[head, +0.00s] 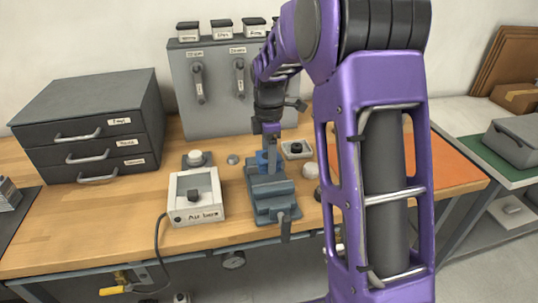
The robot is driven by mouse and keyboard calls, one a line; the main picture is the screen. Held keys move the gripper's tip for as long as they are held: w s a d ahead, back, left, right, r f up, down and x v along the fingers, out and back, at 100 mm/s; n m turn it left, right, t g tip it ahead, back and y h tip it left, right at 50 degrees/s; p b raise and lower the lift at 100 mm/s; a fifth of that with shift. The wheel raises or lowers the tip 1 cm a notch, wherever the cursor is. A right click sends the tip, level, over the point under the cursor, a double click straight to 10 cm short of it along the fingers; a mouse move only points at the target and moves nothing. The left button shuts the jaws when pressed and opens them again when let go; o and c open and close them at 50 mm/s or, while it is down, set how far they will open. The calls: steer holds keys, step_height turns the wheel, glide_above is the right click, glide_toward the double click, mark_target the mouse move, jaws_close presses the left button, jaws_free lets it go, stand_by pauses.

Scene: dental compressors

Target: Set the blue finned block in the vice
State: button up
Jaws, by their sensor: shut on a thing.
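The blue finned block (263,162) shows as a small bright blue patch at the back part of the blue-grey vice (272,192), near the middle of the bench. My gripper (269,150) points down over the vice and is shut on the block. The block is small in view and partly hidden by my fingers and the vice. I cannot tell whether it rests between the jaws or is held just above them. The vice handle hangs at the front edge of the bench.
A white box (196,201) with a dark knob stands left of the vice. A small tray (297,149) and a pale round thing (311,170) lie to its right. A drawer cabinet (92,124) stands at left, a grey panel (207,92) behind.

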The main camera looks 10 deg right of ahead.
steer(key=shift+f, duration=0.4)
steer(key=shift+f, duration=0.95)
stand_by(1.0)
